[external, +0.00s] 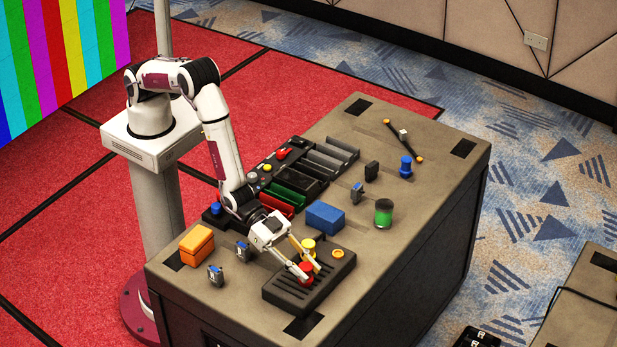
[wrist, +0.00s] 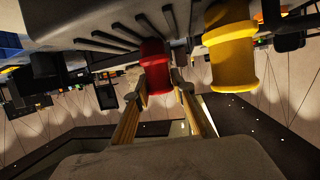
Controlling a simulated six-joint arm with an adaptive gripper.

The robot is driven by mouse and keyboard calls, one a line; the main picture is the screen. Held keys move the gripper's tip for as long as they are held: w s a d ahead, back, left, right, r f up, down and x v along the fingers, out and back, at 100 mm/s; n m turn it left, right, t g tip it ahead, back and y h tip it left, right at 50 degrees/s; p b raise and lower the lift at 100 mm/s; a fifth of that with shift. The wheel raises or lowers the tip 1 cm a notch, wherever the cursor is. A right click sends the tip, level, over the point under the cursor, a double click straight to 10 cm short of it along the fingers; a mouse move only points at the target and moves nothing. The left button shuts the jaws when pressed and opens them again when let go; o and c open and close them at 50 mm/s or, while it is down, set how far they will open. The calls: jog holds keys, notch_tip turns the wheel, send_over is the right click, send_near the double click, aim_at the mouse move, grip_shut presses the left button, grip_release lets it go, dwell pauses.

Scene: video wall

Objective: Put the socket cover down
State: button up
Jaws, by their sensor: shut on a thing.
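My gripper (external: 306,264) is shut on a red spool-shaped cover (external: 306,269), which I take for the socket cover. The cover (wrist: 155,70) also shows between my fingertips (wrist: 162,88) in the wrist view, seen upside down. It is upright over the dark slotted block (external: 290,294) near the table's front end. Its far end meets the block's face in the wrist view, but I cannot tell whether it is seated or just above. A yellow cover (external: 308,244) of like shape stands beside it on the block, and it is large in the wrist view (wrist: 230,48).
A blue box (external: 325,217) lies behind the block, and an orange box (external: 197,246) sits at the left. A green cylinder (external: 383,214) and a blue spool (external: 406,167) stand farther back. Small dark clips are scattered about. The table's right front is clear.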

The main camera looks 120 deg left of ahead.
jog(key=shift+f, duration=0.1)
jog(key=o, duration=0.8)
jog(key=shift+s+r, duration=0.2)
jog(key=shift+r, duration=0.05)
jog(key=v, duration=1.1)
jog(key=shift+s, duration=0.3)
jog(key=shift+r, duration=0.1)
